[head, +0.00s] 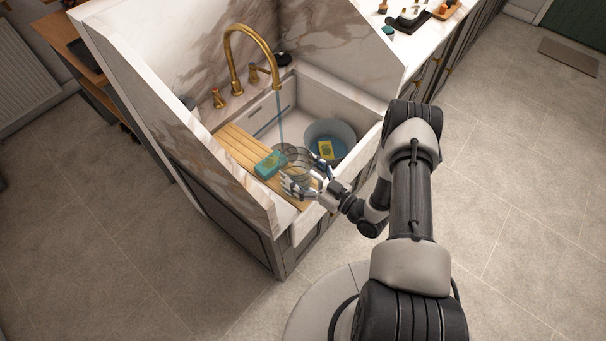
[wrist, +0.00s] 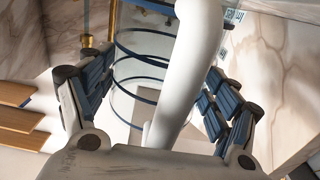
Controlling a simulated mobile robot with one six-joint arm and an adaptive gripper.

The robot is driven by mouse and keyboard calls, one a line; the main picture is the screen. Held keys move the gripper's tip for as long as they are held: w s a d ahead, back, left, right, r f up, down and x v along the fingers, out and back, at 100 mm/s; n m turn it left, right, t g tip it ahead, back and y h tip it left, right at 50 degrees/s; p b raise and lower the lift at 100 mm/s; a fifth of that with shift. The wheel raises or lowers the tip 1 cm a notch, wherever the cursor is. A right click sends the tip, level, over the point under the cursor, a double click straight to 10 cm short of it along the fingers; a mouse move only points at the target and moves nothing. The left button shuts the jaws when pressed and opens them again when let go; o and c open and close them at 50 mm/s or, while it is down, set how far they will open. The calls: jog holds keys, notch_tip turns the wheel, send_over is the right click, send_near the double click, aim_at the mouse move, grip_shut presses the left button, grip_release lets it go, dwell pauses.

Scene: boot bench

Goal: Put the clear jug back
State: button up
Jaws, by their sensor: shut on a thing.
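The clear jug (head: 294,161) shows in the head view, over the front part of the sink beside the wooden board. In the wrist view the jug (wrist: 137,72) is see-through with dark blue rings, and its thick white handle (wrist: 187,70) runs between my finger pads. My gripper (head: 307,187) is shut on the jug. A thin blue stream of water (head: 281,118) falls from the brass tap (head: 243,38) towards the jug's mouth. Whether it lands inside, and how full the jug is, I cannot tell. The jug's base is hidden.
A slatted wooden board (head: 232,147) lies across the sink's left side, with a teal block (head: 270,165) on it. A round basin (head: 347,133) in the sink holds blue water and a yellow item (head: 325,149). Marble panels rise left and behind. Sink wall (head: 366,146) stands right.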

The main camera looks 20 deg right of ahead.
jog(key=shift+f, duration=0.3)
jog(key=shift+f, duration=0.2)
jog(key=o, duration=1.1)
jog(key=shift+r, duration=0.1)
jog(key=shift+r, duration=0.15)
jog(key=v, duration=1.2)
jog(key=shift+p, duration=0.4)
